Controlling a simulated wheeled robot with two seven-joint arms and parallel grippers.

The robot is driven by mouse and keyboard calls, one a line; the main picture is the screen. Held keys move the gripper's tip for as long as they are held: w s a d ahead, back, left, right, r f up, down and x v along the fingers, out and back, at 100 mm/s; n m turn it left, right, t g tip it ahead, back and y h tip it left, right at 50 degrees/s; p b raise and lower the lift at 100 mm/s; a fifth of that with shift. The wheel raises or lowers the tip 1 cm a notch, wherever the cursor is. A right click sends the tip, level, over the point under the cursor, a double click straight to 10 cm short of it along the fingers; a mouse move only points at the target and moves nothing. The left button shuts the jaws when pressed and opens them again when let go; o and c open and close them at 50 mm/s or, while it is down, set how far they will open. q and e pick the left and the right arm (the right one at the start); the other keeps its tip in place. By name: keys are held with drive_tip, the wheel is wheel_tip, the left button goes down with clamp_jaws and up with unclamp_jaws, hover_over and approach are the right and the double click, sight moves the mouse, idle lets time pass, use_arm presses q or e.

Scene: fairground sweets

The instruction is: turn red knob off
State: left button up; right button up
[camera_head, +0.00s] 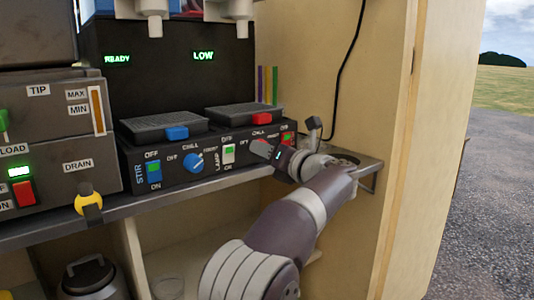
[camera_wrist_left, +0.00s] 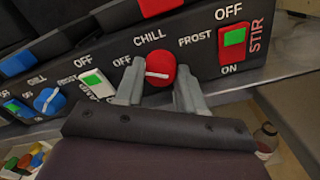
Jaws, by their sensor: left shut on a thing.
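The red knob (camera_wrist_left: 160,70) is on the front of the dark machine, in the left wrist view. OFF is marked to its left, CHILL above and FROST to its right. Its white pointer line lies nearly level; I cannot tell for sure which end points. My left gripper (camera_wrist_left: 161,86) has one finger on each side of the knob and is shut on it. In the head view my left gripper (camera_head: 270,152) is at the right part of the panel and hides the knob. My right gripper is not in view.
A red STIR switch (camera_wrist_left: 233,42) is right of the knob. A LAMP switch (camera_head: 228,153), a blue knob (camera_head: 193,162) and a blue STIR switch (camera_head: 153,173) are to the left. A metal shelf edge (camera_head: 60,229) runs below. A wooden wall (camera_head: 385,90) stands close on the right.

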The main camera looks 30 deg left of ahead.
use_arm(q)
drive_tip(key=o, duration=1)
drive_tip(key=shift+d, duration=0.1)
drive_tip(key=p+v, duration=0.3)
drive_tip(key=v, duration=0.9)
drive_tip(key=shift+s+d+f, duration=0.1)
drive_tip(key=shift+s+d, duration=0.1)
drive_tip(key=shift+d, duration=0.05)
